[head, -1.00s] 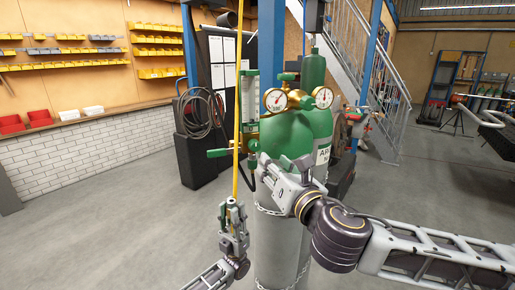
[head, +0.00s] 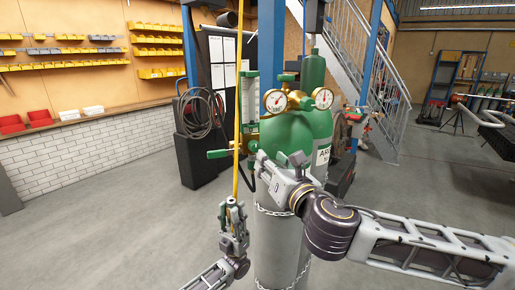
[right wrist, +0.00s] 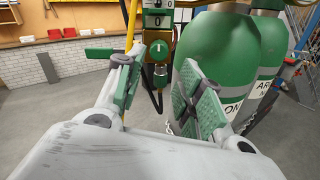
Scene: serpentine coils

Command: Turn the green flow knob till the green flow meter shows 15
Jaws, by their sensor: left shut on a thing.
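The green flow meter (head: 250,100) is an upright tube left of the gauges. Its lower end with white number windows (right wrist: 157,19) shows in the right wrist view; I cannot read its setting. The green flow knob (right wrist: 160,75), with a pale mark on its face, hangs below the meter. My right gripper (right wrist: 160,95) is open, its green-padded fingers on either side of the knob's line and apparently short of it. In the head view the right gripper (head: 259,162) is just below the knob. My left gripper (head: 234,210) is shut on a yellow rod (head: 237,110) standing upright.
Two round gauges (head: 276,101) sit on brass fittings right of the meter. Green cylinders (right wrist: 220,55) stand close on the right, with a chain (head: 275,211) around the grey one. Open floor lies left.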

